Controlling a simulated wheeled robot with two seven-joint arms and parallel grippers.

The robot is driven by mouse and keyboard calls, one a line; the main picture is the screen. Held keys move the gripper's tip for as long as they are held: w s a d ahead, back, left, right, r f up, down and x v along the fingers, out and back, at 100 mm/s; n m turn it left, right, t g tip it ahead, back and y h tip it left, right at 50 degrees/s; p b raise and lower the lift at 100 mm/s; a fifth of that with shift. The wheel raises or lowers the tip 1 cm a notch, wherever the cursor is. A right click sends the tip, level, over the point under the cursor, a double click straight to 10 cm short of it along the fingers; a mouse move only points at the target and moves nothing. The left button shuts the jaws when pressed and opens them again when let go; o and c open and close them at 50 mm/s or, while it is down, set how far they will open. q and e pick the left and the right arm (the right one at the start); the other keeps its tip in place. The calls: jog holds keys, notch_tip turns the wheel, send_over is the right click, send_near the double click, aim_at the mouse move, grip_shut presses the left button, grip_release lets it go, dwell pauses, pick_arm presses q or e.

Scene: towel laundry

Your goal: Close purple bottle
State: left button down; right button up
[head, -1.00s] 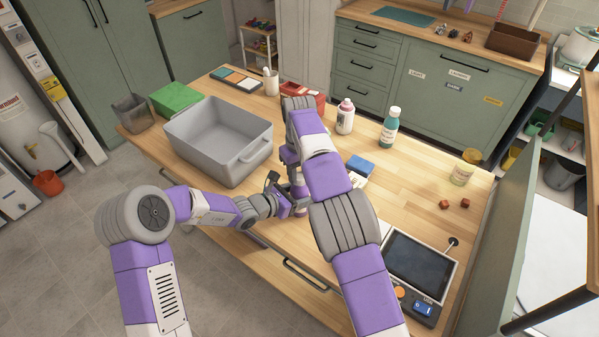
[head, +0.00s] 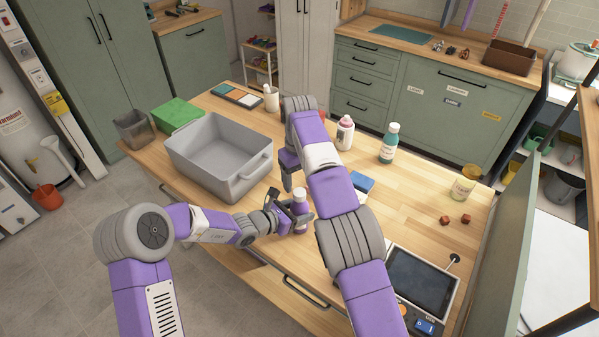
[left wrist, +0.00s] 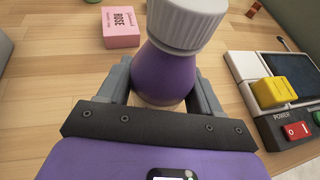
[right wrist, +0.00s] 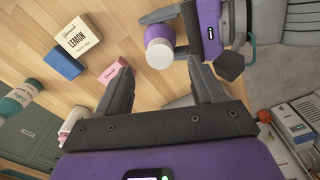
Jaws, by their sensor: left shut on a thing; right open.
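The purple bottle (head: 300,207) stands upright near the table's front edge, with its ribbed white cap (left wrist: 187,22) on top. The cap also shows from above in the right wrist view (right wrist: 159,55). Whether it is fully tightened cannot be told. My left gripper (left wrist: 162,88) is shut around the purple body, below the cap; in the head view its fingers (head: 289,215) reach the bottle from the left. My right gripper (right wrist: 164,82) is open and empty, pointing down above the bottle, with the cap ahead of and between its fingertips; in the head view its fingertips are partly hidden.
A grey bin (head: 215,160) stands to the left. A pink ROSE box (left wrist: 122,27), a cream LEMON box (right wrist: 79,38) and a blue box (head: 362,183) lie beyond the bottle. A device with a screen (head: 422,275) is at the right. A teal bottle (head: 388,145) stands further back.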

jog(key=shift+r, duration=1.5)
pick_arm(q)
jog(key=shift+c, duration=0.6)
grip_release()
jog(key=v, duration=0.7)
jog(key=shift+s+a, duration=0.2)
jog(key=shift+a, duration=0.05)
pick_arm(e)
jog(key=shift+r, duration=0.15)
pick_arm(q)
jog(key=shift+r+p, duration=0.15)
jog(key=shift+p, duration=0.15)
pick_arm(e)
jog(key=shift+r, duration=0.1)
